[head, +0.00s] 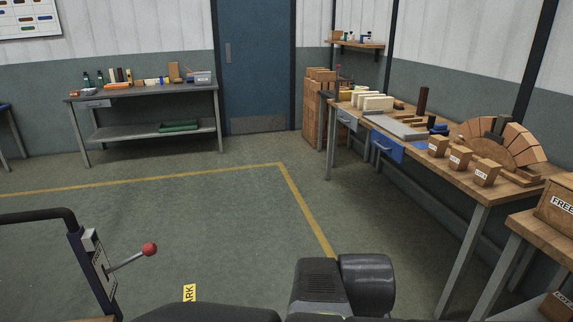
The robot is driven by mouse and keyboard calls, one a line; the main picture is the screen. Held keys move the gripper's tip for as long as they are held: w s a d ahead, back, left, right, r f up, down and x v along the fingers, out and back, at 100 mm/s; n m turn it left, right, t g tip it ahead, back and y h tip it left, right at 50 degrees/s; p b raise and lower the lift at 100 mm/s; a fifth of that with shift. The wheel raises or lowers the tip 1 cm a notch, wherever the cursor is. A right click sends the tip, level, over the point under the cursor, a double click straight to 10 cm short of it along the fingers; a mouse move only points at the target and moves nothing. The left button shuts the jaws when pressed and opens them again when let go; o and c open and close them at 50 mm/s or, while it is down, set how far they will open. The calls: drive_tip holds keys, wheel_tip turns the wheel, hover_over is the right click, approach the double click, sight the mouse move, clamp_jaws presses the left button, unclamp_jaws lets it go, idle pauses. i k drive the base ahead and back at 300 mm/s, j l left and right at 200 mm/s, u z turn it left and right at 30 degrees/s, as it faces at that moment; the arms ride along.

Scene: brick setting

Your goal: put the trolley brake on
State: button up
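The trolley shows at the lower left, with a black bent handle (36,216) and a dark upright post. A grey plate with a small label (99,262) is fixed to the post. A brake lever (125,262) sticks out from the plate to the right, sloping slightly up, and ends in a red ball knob (149,249). Dark parts of my arm fill the bottom middle. My gripper is not in view.
A long wooden workbench (455,178) with blocks and a brick arch (503,143) runs along the right. A grey bench (143,92) stands at the back left, beside a blue door (255,60). The floor inside the yellow line (140,184) is clear.

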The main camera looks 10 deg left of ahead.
sight(149, 249)
drive_tip(key=u, duration=1.5)
